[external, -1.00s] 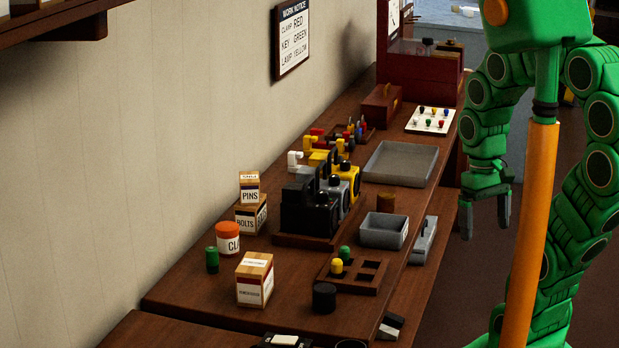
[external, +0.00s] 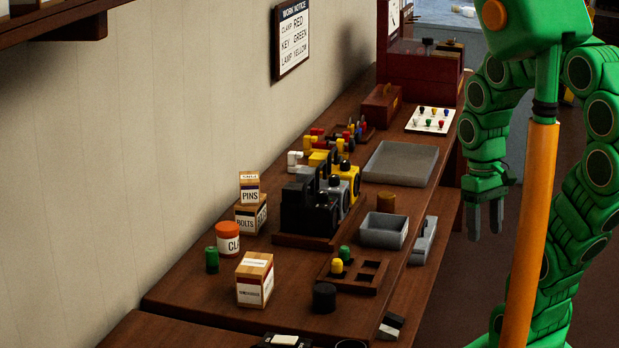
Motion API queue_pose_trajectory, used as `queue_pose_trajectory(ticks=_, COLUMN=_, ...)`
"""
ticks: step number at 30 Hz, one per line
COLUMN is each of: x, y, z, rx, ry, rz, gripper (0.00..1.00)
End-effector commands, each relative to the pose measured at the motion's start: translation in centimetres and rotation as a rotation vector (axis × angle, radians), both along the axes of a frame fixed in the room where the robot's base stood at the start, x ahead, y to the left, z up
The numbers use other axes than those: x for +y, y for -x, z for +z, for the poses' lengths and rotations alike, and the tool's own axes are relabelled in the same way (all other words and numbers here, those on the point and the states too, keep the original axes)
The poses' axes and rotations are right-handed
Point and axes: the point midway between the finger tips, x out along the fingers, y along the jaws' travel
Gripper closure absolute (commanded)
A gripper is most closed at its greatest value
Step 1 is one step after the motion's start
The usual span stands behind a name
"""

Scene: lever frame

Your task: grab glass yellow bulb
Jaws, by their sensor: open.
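A small yellow bulb-like piece (external: 337,266) stands upright in a compartment of a brown wooden rack (external: 368,282) near the front of the bench. A green piece (external: 344,253) stands in the compartment behind it. I cannot tell from here whether the yellow piece is glass. My gripper (external: 485,222) hangs fingers down to the right of the bench edge, open and empty, well apart from the rack.
A grey bin (external: 384,230), a grey tray (external: 400,163) and a black cylinder (external: 324,297) are near the rack. Dark, grey and yellow devices (external: 310,212) stand behind it. A white board with coloured pieces (external: 431,120) lies farther back. The floor beside the bench looks clear.

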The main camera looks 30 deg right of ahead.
Motion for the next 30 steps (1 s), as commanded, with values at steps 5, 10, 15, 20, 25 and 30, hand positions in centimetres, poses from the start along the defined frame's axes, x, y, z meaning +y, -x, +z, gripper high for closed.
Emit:
queue_pose_trajectory(ticks=5, x=0.7, y=-3.3, z=0.0, rx=-0.01, ry=-0.028, rz=0.237, gripper=0.42)
queue_pose_trajectory(ticks=10, x=1.7, y=-6.9, z=-0.3, rx=-0.024, ry=-0.057, rz=0.496, gripper=0.42)
queue_pose_trajectory(ticks=15, x=2.8, y=-10.4, z=-0.7, rx=-0.035, ry=-0.085, rz=0.751, gripper=0.42)
queue_pose_trajectory(ticks=20, x=4.1, y=-13.5, z=-1.5, rx=-0.041, ry=-0.11, rz=0.989, gripper=0.42)
queue_pose_trajectory(ticks=25, x=5.7, y=-16.9, z=-2.4, rx=-0.052, ry=-0.131, rz=1.242, gripper=0.42)
queue_pose_trajectory(ticks=30, x=7.5, y=-20.1, z=-3.7, rx=-0.056, ry=-0.154, rz=1.49, gripper=0.42)
